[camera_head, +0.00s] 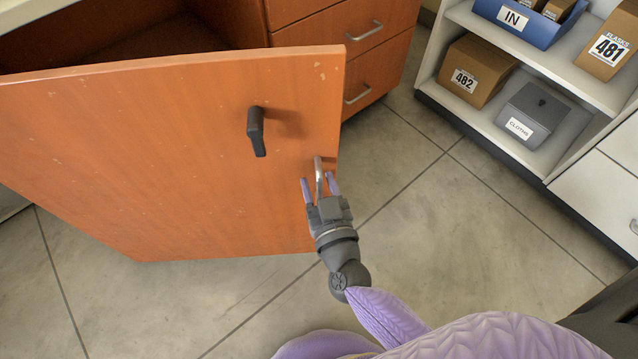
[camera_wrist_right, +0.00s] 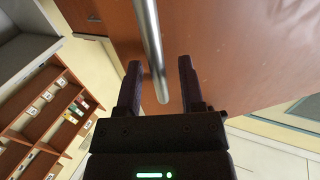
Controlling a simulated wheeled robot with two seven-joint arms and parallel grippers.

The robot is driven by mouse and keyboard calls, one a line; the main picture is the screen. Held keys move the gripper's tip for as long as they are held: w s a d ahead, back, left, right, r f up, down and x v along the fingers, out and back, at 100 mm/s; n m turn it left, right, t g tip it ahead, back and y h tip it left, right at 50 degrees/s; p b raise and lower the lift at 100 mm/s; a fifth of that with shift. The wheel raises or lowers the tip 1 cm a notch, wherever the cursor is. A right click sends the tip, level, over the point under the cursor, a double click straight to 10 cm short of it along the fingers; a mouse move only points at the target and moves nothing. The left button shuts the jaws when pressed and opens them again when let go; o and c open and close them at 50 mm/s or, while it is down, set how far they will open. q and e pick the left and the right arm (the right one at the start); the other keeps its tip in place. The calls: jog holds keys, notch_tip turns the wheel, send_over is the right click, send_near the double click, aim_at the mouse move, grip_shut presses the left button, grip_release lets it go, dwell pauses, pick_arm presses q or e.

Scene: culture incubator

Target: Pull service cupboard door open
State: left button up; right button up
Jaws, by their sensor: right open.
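The orange-brown service cupboard door (camera_head: 170,150) stands swung well out from the cupboard, with the dark inside showing behind it. A silver bar handle (camera_head: 318,178) is near its free edge, and a black lever (camera_head: 256,132) is to the left of it. My right gripper (camera_head: 319,186) is open at the bar handle, with one finger on each side of it. In the right wrist view, the bar handle (camera_wrist_right: 150,45) runs down between the two spread fingers (camera_wrist_right: 160,85), and gaps show beside it. The door (camera_wrist_right: 230,50) fills the upper right there. My left gripper is not in view.
Orange drawers (camera_head: 355,45) with silver pulls stand behind the door. A white shelf unit (camera_head: 580,85) at right holds a blue IN tray (camera_head: 520,20), a box marked 482 (camera_head: 475,70) and a grey cloths bin (camera_head: 535,115). Tiled floor (camera_head: 450,220) lies clear between them.

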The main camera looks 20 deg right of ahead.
grip_shut()
dwell(0.4)
dwell(0.9)
